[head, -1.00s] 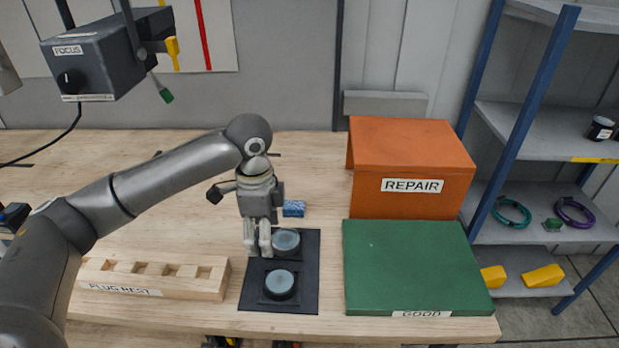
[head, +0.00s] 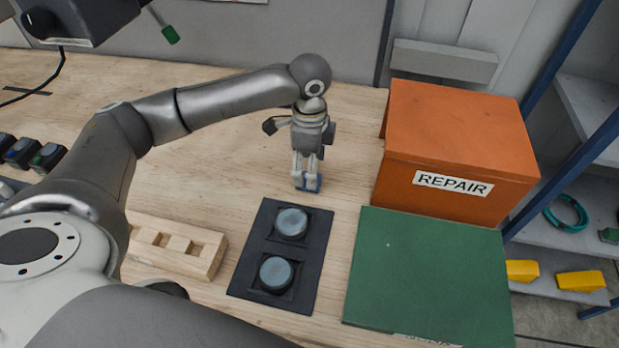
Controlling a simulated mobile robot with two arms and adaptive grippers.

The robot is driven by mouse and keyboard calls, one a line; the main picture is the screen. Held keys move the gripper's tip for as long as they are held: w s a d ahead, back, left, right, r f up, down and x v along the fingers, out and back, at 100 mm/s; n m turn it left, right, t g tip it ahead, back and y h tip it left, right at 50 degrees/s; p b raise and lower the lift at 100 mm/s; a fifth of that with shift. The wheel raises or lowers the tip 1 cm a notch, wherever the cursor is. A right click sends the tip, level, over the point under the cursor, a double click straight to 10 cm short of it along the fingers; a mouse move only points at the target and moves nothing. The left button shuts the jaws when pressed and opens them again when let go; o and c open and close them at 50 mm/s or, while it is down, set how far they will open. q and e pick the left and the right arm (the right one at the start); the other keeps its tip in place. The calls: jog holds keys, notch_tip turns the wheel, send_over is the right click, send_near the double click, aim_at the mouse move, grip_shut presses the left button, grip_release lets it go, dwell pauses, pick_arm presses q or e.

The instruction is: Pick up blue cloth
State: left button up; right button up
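The blue cloth (head: 314,183) is a small folded piece on the wooden bench, behind the black pad and left of the orange box. My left gripper (head: 305,182) points down over it, with its pale fingertips at the cloth. A narrow gap shows between the two fingers, and they look open. The fingers hide part of the cloth, and I cannot see whether they touch it. The cloth appears to be at bench level. My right gripper is not in view.
A black pad (head: 262,240) with two round grey discs lies in front of the cloth. A wooden plug rest (head: 205,250) is at front left. The bench behind the gripper is clear.

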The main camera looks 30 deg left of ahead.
pick_arm(q)
jog(key=f, duration=0.1)
jog(key=f+p, duration=0.1)
jog(key=f, duration=0.3)
jog(key=shift+w+a, duration=0.25)
jog(key=shift+w, duration=0.1)
jog(key=shift+f, duration=0.45)
jog(key=c, duration=0.9)
